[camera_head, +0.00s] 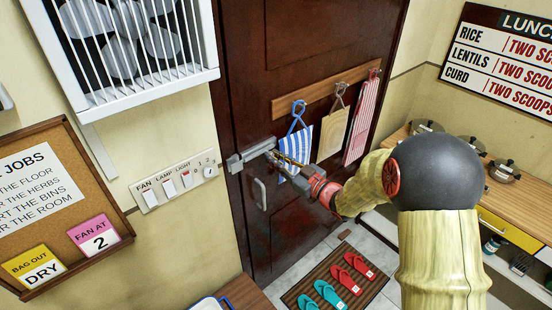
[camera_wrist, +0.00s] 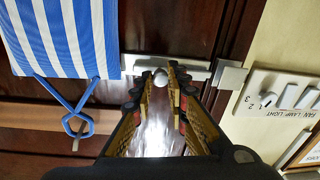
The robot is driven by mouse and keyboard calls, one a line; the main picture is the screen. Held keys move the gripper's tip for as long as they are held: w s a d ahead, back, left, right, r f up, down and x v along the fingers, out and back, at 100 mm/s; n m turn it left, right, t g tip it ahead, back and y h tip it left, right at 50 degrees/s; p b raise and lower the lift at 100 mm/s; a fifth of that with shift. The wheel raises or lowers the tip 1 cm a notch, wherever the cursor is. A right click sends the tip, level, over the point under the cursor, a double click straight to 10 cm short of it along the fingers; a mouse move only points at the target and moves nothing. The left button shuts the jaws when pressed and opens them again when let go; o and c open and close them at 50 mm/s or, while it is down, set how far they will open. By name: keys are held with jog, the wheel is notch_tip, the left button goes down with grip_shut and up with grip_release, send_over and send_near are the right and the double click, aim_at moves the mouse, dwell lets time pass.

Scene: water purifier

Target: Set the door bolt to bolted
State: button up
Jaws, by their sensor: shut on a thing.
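The door bolt (camera_head: 258,150) is a silver bar lying across the left edge of the dark brown door (camera_head: 283,222). Its metal keeper (camera_head: 235,162) is on the door frame to the left; in the wrist view the keeper (camera_wrist: 230,75) is right of the bolt. The bolt's round knob (camera_wrist: 160,77) sits between my gripper's fingertips. My gripper (camera_head: 281,157) is shut on this knob, with the fingers on either side of it. The metal reaches up to the keeper; I cannot tell whether the rod is inside it.
A blue-striped cloth (camera_head: 291,147) hangs close beside my gripper, from a wooden hook rail (camera_head: 322,93). A switch panel (camera_head: 176,181) is on the wall left of the keeper. A door handle (camera_head: 260,194) is below the bolt.

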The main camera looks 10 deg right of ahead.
aim_at(255, 157)
grip_shut()
jog(key=a, duration=0.1)
jog(key=s+a, duration=0.1)
jog(key=s+a+b, duration=0.1)
jog(key=shift+s+a, duration=0.25)
jog(key=shift+a, duration=0.15)
jog(key=shift+d, duration=0.15)
jog(key=o, duration=0.8)
grip_release()
jog(key=shift+c, duration=0.2)
jog(key=shift+s, duration=0.1)
jog(key=shift+s+d, duration=0.2)
jog(key=v, duration=1.1)
